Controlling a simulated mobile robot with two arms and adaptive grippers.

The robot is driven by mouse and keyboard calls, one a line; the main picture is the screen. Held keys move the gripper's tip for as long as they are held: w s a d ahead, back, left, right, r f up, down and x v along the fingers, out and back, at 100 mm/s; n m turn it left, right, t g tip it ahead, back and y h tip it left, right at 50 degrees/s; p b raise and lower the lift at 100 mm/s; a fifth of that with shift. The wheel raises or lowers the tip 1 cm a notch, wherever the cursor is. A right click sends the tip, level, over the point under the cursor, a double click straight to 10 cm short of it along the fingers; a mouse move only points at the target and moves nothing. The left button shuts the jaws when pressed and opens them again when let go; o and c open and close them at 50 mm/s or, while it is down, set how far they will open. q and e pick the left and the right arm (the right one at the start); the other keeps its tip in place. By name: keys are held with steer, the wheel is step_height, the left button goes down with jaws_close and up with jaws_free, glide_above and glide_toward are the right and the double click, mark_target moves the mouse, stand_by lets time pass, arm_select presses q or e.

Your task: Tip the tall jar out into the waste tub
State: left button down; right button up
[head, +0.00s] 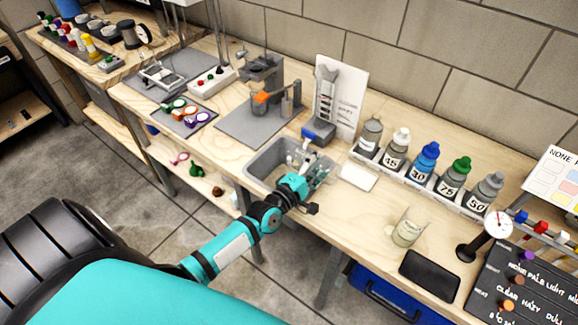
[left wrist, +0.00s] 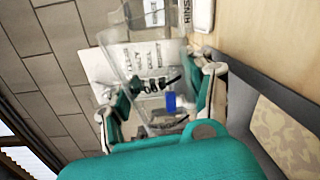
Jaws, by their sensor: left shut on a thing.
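My left gripper (head: 308,178) is over the right part of the grey waste tub (head: 255,160), which is set into the bench. It is shut on a clear tall jar (head: 322,168). In the left wrist view the see-through jar (left wrist: 143,62) sits between the teal fingers of the gripper (left wrist: 162,98), and printed shapes show through its wall. The jar looks tilted. I cannot tell whether anything is in it or flowing out. The gripper and jar hide part of the tub. My right gripper is not in view.
Several capped bottles (head: 428,161) stand in a row behind and right of the tub. A white pad (head: 358,177) is close by the tub. A grey stand (head: 262,75) is behind it.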

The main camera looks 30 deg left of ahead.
mark_target(308, 154)
arm_select(q)
steer(key=shift+w+a+r+n, duration=0.1)
steer(key=shift+a+r+n, duration=0.25)
steer(key=shift+r+n, duration=0.25)
steer(key=shift+a+r+n, duration=0.3)
steer(key=shift+r+n, duration=0.05)
steer(key=shift+n, duration=0.35)
stand_by(0.9)
steer(key=shift+w+a+r+n+b, duration=0.1)
steer(key=shift+a+r+n+b, duration=0.15)
steer(key=shift+a+r+n, duration=0.45)
steer(key=shift+w+a+r+n+b, duration=0.15)
steer(key=shift+a+n, duration=0.25)
steer(key=shift+n, duration=0.6)
stand_by(1.9)
